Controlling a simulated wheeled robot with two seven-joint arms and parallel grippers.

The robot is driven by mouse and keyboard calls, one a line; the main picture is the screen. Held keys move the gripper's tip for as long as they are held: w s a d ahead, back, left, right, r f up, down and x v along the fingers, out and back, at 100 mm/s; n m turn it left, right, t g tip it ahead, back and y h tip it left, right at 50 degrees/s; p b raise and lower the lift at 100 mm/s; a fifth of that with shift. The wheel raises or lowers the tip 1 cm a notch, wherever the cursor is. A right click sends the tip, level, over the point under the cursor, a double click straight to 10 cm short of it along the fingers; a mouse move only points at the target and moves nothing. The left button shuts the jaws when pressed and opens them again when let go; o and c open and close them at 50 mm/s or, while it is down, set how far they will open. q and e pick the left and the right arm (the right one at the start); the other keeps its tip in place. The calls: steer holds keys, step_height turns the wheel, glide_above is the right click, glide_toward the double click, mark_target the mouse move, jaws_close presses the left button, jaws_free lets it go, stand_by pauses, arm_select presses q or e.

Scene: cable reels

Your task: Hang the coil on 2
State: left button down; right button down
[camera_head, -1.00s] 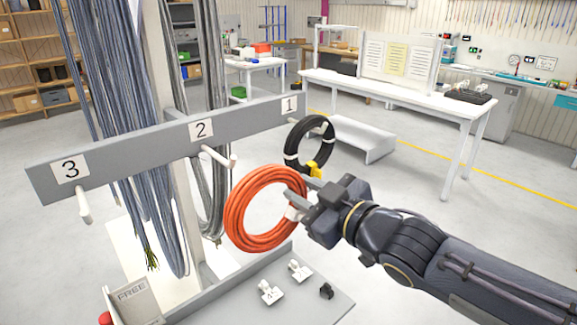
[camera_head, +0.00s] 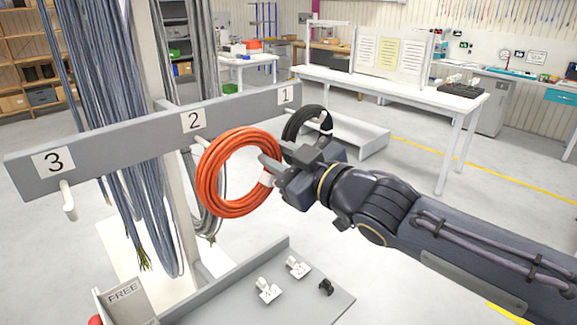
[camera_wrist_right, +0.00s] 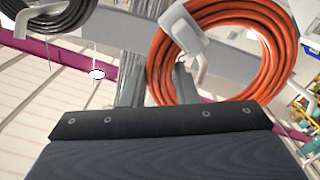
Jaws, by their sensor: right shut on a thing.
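The orange coil (camera_head: 209,180) is held upright by my right gripper (camera_head: 271,172), which is shut on its right side near a white tie. I cannot tell whether the peg passes through the ring. My left gripper is not in view.
A black coil (camera_head: 291,124) hangs by label 1, just behind my right gripper. Peg 3 (camera_head: 68,200) is bare. Grey cable bundles (camera_head: 150,195) hang behind the rail. A grey tray (camera_head: 300,302) with small white parts lies below, beside a FREE sign (camera_head: 125,293).

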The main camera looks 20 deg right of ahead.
steer(key=w+a+f+b, duration=0.2)
steer(key=w+b, duration=0.3)
steer(key=w, duration=0.2)
steer(key=shift+a+f, duration=0.3)
steer(key=shift+f, duration=0.05)
stand_by(0.4)
steer(key=shift+c, duration=2.1)
jaws_free()
steer(key=shift+f, duration=0.1)
steer(key=shift+s, duration=0.1)
